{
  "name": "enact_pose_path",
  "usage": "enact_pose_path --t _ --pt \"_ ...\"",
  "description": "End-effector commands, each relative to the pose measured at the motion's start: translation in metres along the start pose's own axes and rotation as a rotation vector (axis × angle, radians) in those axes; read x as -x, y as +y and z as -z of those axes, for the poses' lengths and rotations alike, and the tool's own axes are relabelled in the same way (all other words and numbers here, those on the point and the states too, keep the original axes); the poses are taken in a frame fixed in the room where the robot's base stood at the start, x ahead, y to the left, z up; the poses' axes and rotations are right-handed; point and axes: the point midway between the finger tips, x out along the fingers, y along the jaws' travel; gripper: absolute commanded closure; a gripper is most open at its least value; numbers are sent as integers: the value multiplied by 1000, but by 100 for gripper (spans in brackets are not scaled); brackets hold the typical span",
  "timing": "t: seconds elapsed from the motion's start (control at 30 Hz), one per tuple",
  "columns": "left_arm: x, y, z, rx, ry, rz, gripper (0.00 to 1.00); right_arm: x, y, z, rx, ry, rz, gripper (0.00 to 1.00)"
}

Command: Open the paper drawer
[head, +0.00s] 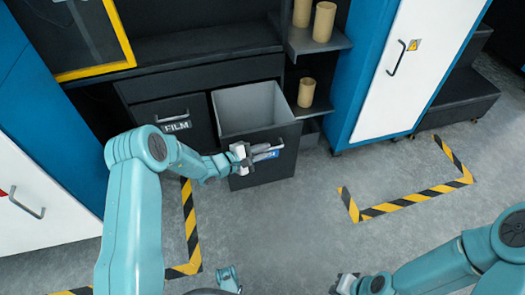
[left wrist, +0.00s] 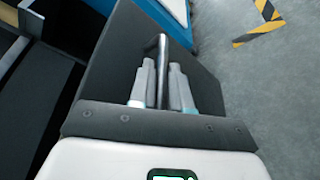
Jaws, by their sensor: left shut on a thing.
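The paper drawer (head: 275,169) stands pulled out of the dark cabinet, with its light grey inside (head: 248,106) showing and looking empty. In the left wrist view, the two fingers of my left gripper (left wrist: 163,85) are closed around the dark bar handle (left wrist: 161,45) on the drawer front (left wrist: 203,75). My right gripper (head: 345,284) is low at the bottom edge of the head view, away from the drawer; its fingers are too small to read.
The FILM drawer (head: 172,118) beside it is shut. Brown rolls (head: 324,21) stand on shelves to the right, one (head: 306,92) on a lower shelf close to the drawer. Black-and-yellow tape (head: 415,197) marks the floor. The floor in front is clear.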

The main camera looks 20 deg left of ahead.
Motion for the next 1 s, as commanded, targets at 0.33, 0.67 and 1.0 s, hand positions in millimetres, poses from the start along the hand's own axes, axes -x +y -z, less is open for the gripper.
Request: enact_pose_path --t 0.33,0.67,1.0 --pt "0 2 3 0 2 -1 100 0 0 0 0 0 0 100" --pt "0 1 1 0 1 -2 77 0 0 0 0 0 0 100" --pt "48 5 -1 2 6 -3 77 18 -8 -5 5 -15 1 100"
